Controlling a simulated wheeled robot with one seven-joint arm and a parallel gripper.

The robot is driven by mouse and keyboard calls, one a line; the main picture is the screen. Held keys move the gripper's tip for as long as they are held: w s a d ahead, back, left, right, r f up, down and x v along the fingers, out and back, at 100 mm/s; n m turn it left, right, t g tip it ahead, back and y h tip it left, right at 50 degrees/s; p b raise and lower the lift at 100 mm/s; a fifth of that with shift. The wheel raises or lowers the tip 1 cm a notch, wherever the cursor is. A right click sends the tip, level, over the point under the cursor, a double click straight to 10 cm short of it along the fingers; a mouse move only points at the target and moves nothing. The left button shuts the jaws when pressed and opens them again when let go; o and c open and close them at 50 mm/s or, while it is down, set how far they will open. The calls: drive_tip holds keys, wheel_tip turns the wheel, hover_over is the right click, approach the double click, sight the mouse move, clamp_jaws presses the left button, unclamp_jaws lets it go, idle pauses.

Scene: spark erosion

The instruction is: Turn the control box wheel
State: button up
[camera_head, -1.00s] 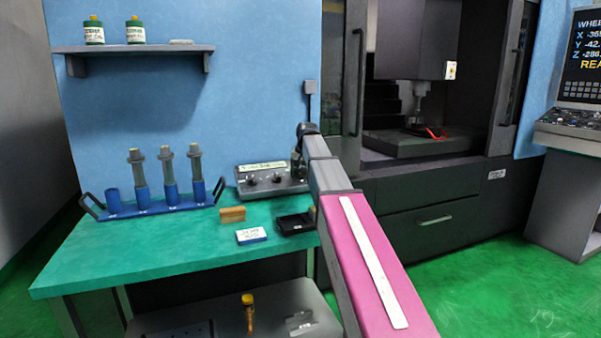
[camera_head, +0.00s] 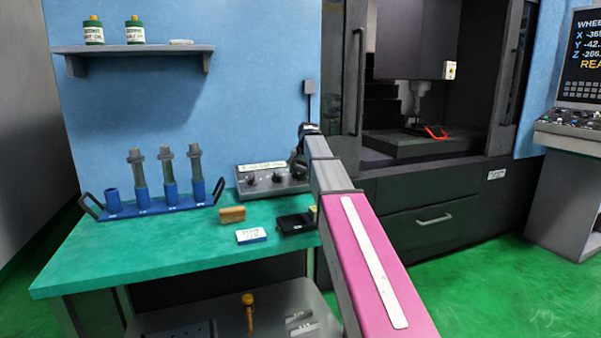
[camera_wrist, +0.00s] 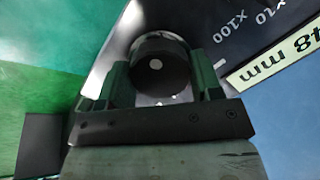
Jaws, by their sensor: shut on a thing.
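The control box (camera_head: 258,181) is a grey box with several dark knobs and a pale label strip, at the back right of the green bench. In the wrist view its dark face carries "x10" and "x100" markings and a label ending in "48 mm". The control box wheel (camera_wrist: 160,50) is a round black knob with a pale dot. My gripper (camera_wrist: 160,80) is shut on the wheel, one finger on each side. In the head view my arm covers the box's right end, so the wheel and fingertips are hidden there.
A blue rack (camera_head: 150,207) with several upright holders stands at the bench's left. A brown block (camera_head: 232,214), a white-and-blue box (camera_head: 251,236) and a black tray (camera_head: 292,224) lie before the control box. The dark machine (camera_head: 430,190) stands at right. The bench's front left is clear.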

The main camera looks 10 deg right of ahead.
drive_tip(key=o, duration=0.9)
drive_tip(key=shift+s+f, duration=0.1)
drive_tip(key=shift+f, duration=0.25)
drive_tip(key=shift+r, duration=0.2)
drive_tip(key=shift+r, duration=0.25)
drive_tip(key=v, duration=1)
